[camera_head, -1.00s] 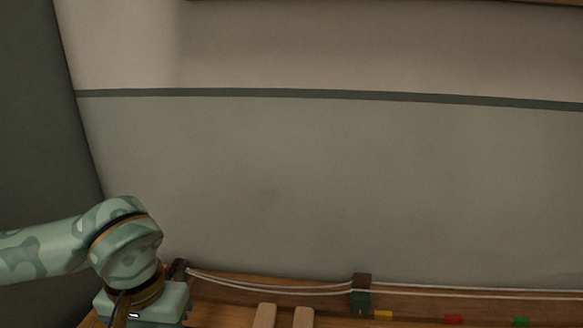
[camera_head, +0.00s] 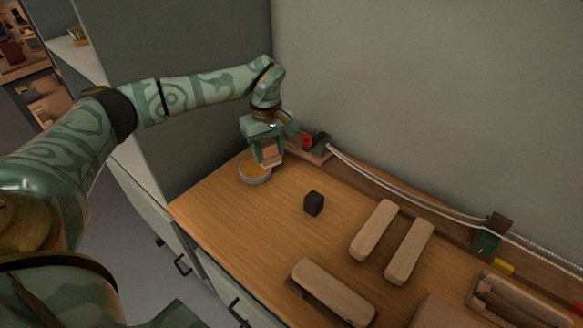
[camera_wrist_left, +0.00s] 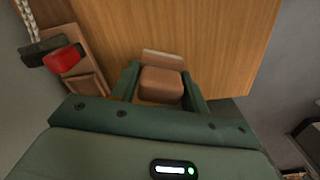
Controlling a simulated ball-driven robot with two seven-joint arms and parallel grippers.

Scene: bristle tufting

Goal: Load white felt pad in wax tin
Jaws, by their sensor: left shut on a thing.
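My left gripper (camera_head: 268,152) is shut on a tan block with a paler edge, which I take to be the white felt pad (camera_wrist_left: 162,84); its white face is not clearly seen. The pad also shows in the head view (camera_head: 271,159). The round grey wax tin (camera_head: 256,178), with orange wax inside, sits at the counter's far left corner. In the head view the pad overlaps the tin's far rim; whether it touches the wax cannot be told. The tin is not visible in the left wrist view. My right gripper is out of view.
A red block (camera_head: 306,141) and a dark block (camera_head: 321,143) stand in a wooden rack by the wall; they also show in the wrist view. A black cube (camera_head: 314,203) sits on the wooden counter (camera_head: 225,216). Wooden brush blocks (camera_head: 373,230) lie to the right.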

